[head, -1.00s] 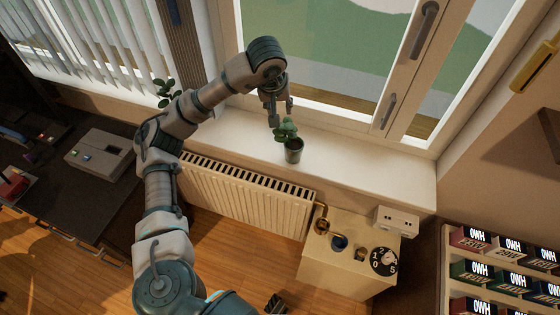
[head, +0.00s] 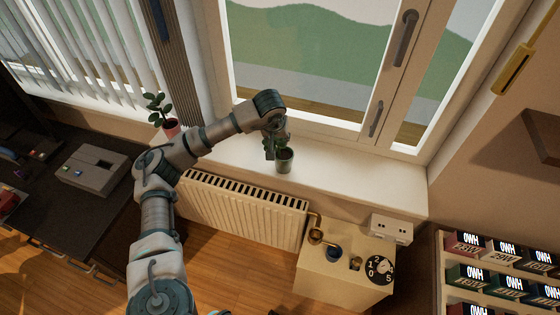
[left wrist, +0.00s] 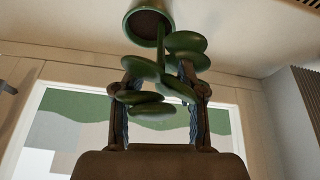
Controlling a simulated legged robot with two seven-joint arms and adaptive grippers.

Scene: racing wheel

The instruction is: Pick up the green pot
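The green pot (head: 285,161) stands on the white window sill, with its plant partly hidden by my left gripper in the head view. The left gripper (head: 273,147) is at the plant, just behind and left of the pot. In the left wrist view the pot (left wrist: 148,24) is at the top, upside down in the picture. Its green leaves (left wrist: 150,90) lie between the two fingers of the left gripper (left wrist: 160,95), which stand apart on either side. The fingers are level with the leaves and do not reach the pot. My right gripper is not in view.
The window (head: 300,60) rises close behind the sill (head: 350,182). Another plant in a pink pot (head: 171,127) stands left, near my arm. A radiator (head: 240,208) is below the sill. The sill right of the green pot is clear.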

